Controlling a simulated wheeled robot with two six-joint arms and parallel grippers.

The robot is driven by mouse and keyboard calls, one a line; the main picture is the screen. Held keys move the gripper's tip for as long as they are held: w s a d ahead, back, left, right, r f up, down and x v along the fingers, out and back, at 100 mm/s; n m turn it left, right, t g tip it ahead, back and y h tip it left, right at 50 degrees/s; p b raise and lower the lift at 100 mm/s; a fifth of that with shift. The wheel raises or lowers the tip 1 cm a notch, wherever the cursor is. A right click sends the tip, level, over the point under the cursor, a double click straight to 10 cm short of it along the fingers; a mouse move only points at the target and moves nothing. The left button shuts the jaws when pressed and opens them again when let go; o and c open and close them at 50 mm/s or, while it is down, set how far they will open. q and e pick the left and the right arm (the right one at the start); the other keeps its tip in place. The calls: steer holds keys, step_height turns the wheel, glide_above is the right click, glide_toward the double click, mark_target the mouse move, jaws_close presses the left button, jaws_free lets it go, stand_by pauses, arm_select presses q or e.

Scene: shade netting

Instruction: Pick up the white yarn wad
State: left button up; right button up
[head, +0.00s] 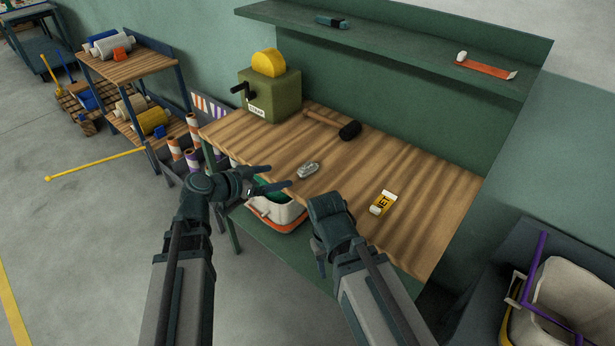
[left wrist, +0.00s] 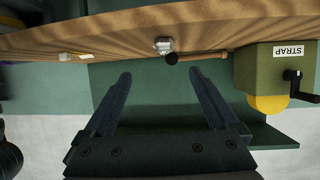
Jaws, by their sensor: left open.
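The white yarn wad (head: 308,170), a small crumpled greyish-white lump, lies on the wooden bench top (head: 420,200) near its front edge. In the left wrist view the wad (left wrist: 163,46) shows beyond the fingertips, roughly centred between them. My left gripper (head: 281,176) is open and empty, with its fingers pointing toward the wad from the left, apart from it. The open fingers also show in the left wrist view (left wrist: 160,75). My right gripper (head: 321,258) points down by the bench's front edge, mostly hidden by its own wrist.
A mallet (head: 335,124) lies behind the wad. A green STRAP box (head: 270,95) with a crank stands at the back left. A yellow NET packet (head: 383,203) lies to the right. The bench between wad and packet is clear.

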mark_target(302, 169)
arm_select(q)
steer(key=b+x, duration=0.1)
steer(key=x, duration=0.2)
steer(key=b+x, duration=0.2)
steer(key=x, duration=0.2)
steer(key=shift+w, duration=0.5)
steer(key=shift+w+d+f, duration=0.1)
steer(key=shift+w+d, duration=0.15)
steer(key=b+x, duration=0.1)
steer(key=x, duration=0.1)
steer(key=b+x, duration=0.2)
steer(key=x, duration=0.1)
steer(key=shift+a+f, duration=0.2)
steer(key=shift+f, duration=0.1)
steer(key=shift+w+d, duration=0.15)
steer(key=shift+d, duration=0.05)
steer(key=c, duration=1.4)
